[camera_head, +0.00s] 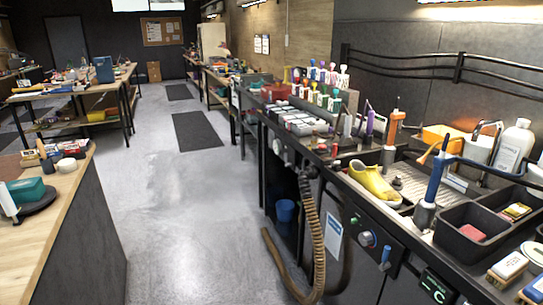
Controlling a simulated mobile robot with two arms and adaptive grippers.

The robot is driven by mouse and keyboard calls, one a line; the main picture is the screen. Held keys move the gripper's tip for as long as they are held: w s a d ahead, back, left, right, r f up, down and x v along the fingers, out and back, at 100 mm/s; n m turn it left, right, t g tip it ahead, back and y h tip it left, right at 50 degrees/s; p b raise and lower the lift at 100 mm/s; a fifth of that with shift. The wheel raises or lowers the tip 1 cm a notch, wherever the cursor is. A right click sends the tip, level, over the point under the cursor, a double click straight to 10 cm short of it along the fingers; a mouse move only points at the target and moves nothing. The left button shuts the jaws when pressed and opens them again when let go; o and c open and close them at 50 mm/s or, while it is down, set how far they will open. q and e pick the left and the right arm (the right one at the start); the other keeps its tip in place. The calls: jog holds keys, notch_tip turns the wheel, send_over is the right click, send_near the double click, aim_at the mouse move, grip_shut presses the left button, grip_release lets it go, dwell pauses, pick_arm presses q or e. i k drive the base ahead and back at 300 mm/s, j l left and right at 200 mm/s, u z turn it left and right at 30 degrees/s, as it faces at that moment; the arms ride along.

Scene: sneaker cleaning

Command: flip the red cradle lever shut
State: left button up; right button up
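A yellow shoe (372,182) lies on the black workbench at the right, in the middle of the counter. An upright orange-red lever-like piece (394,130) stands just behind the shoe. I cannot tell whether this is the red cradle lever, or whether it is open or shut. A small red piece (335,151) sits on the counter left of the shoe, too small to make out. The cradle itself cannot be told apart clearly. Neither of my grippers is in view.
A blue-handled tool (434,180) stands upright right of the shoe, beside black bins (456,217). A white bottle (514,145) is behind. Colourful bottles (323,75) crowd the counter's far part. A ribbed hose (314,235) hangs in front. The aisle floor (185,200) is clear.

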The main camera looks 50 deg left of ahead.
aim_at(334, 164)
jog(key=u, duration=1.1)
jog(key=i+j, duration=1.3)
jog(key=j, duration=0.2)
jog(key=i+j+z, duration=0.1)
jog(key=i+j, duration=0.55)
jog(key=j, duration=0.1)
